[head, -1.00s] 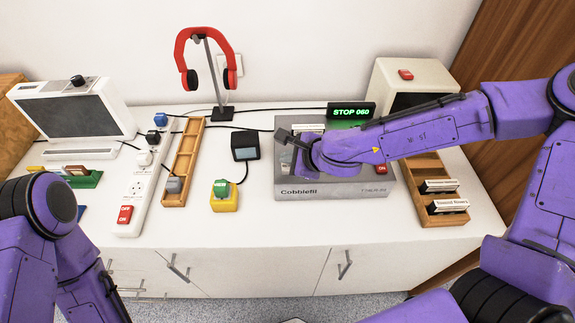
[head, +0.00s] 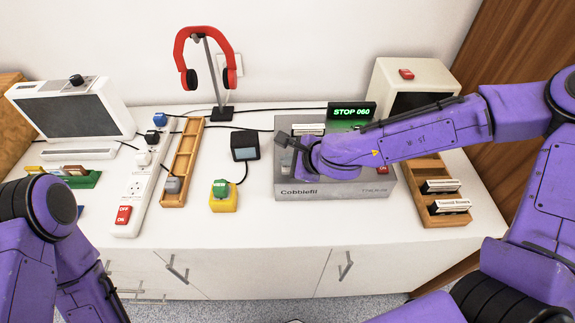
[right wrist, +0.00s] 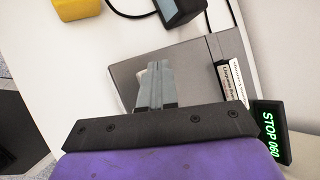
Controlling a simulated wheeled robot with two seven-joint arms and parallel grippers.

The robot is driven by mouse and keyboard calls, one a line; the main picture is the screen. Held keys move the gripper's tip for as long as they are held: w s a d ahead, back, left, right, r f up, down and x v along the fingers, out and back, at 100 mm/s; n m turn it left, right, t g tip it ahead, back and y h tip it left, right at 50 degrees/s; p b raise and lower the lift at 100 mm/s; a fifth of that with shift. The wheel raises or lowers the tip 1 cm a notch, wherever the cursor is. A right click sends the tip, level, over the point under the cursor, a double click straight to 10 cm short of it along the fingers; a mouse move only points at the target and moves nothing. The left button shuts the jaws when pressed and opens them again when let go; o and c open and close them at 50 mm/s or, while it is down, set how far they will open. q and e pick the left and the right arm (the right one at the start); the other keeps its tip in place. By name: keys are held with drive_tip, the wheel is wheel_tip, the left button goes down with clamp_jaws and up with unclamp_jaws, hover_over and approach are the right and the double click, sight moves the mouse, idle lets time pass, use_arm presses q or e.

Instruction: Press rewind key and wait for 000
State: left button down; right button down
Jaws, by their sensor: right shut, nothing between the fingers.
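The grey tape deck (head: 330,190) labelled Cobblefil stands on the white counter. Its display (head: 350,112) behind it reads STOP 060 in green, also in the right wrist view (right wrist: 269,133). My right gripper (head: 284,163) is over the deck's left part, shut and empty, and in the right wrist view its fingers (right wrist: 152,85) point down at the deck top. The gripper and forearm hide most of the deck's top, so I cannot make out the rewind key or whether the fingers touch it. My left arm shows at the lower left, but its gripper is out of view.
A green VIEW button on a yellow box (head: 223,197) and a small dark viewer (head: 245,146) stand left of the deck. A wooden rack with cassettes (head: 440,195) stands right of it. Red headphones (head: 208,62) hang behind. The counter's front strip is clear.

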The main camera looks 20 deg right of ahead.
drive_tip(key=shift+f+b, duration=0.4)
drive_tip(key=shift+f, duration=0.15)
drive_tip(key=shift+r, duration=0.1)
idle(0.5)
drive_tip(key=shift+r+p, duration=1.2)
drive_tip(key=shift+p, duration=0.1)
wheel_tip(320, 180, up, 5)
drive_tip(key=p, duration=0.5)
drive_tip(key=shift+r, duration=0.1)
